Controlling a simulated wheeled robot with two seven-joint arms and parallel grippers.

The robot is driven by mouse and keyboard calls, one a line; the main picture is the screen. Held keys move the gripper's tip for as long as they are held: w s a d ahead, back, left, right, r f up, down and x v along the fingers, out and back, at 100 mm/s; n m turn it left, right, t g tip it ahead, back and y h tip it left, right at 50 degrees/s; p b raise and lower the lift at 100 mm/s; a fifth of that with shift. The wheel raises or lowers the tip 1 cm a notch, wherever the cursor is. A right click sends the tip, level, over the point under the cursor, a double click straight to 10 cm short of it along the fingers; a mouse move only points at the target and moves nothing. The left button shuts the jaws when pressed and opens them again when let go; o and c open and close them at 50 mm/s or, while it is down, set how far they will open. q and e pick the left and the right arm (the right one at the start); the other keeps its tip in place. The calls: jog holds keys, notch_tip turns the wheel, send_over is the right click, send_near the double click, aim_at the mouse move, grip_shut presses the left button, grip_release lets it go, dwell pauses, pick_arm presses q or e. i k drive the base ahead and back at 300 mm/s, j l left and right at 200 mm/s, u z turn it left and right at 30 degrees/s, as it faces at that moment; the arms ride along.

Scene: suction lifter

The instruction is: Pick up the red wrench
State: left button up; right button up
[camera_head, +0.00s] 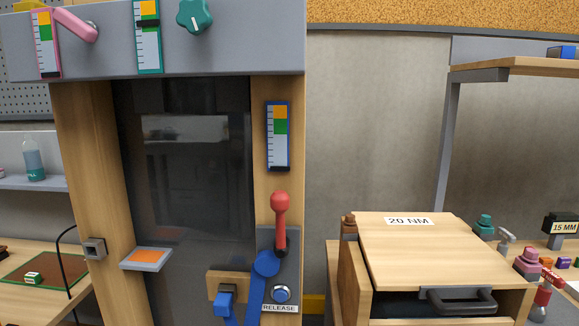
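A red-handled tool (549,278) with a metallic lower part stands at the far right, beyond the wooden box and close to the right picture edge. It may be the red wrench, but it is small and partly crowded by nearby things, so I cannot tell for sure. A red lever (281,205) on the machine's right post is a separate, fixed-looking part. Neither of my grippers shows in the head view.
A wooden box (390,250) labelled 20 NM, with a dark front handle (458,300), stands right of centre. A wood-framed machine (92,180) with a dark panel fills the left. A pink-topped fitting (528,262) and a 15 MM sign (564,227) are near the tool.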

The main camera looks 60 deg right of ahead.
aim_at(537, 313)
jog(key=z, duration=3.55)
